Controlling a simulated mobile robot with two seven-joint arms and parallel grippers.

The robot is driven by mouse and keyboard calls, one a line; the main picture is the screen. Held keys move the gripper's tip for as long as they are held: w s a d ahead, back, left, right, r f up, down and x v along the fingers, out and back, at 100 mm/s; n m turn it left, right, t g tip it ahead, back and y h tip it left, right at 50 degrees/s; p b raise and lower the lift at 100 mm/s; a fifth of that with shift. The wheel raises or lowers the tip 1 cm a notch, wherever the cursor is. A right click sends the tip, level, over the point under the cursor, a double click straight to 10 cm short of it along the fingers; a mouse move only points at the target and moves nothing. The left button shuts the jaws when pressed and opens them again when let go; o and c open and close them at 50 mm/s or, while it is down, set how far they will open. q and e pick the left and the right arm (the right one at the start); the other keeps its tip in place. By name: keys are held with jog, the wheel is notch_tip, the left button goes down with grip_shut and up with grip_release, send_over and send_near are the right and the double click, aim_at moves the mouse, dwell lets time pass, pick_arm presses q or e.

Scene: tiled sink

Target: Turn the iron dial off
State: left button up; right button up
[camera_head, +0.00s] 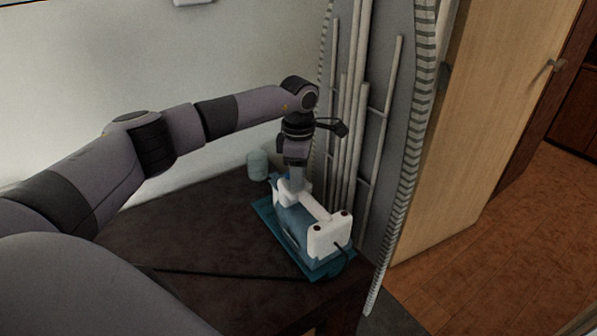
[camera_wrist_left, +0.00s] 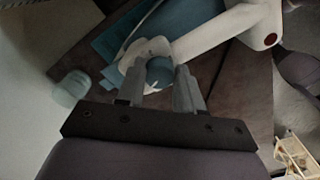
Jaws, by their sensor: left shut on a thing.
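The iron (camera_head: 328,238) is white and blue and rests on a teal mat (camera_head: 268,214) on the dark table. Its white handle (camera_wrist_left: 222,28) shows in the left wrist view. The round blue-grey dial (camera_wrist_left: 160,71) sits on the iron's white top at one end of the handle. My left gripper (camera_head: 295,182) reaches down onto that end of the iron. In the left wrist view my left gripper (camera_wrist_left: 158,76) has its two fingers on either side of the dial, shut on it. In the head view the dial is hidden by the gripper. My right gripper is not in view.
A pale blue-grey cup-like object (camera_head: 257,165) stands behind the iron near the wall. A grey ironing board (camera_head: 378,130) leans upright just beyond the iron. A dark cord (camera_head: 220,274) lies across the table. The table's left part is mostly clear.

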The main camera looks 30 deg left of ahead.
pick_arm(q)
jog(key=shift+n, duration=0.4)
jog(key=o, duration=1)
jog(key=shift+o, duration=0.2)
jog(key=shift+r+b, duration=0.3)
jog(key=shift+r, duration=3.35)
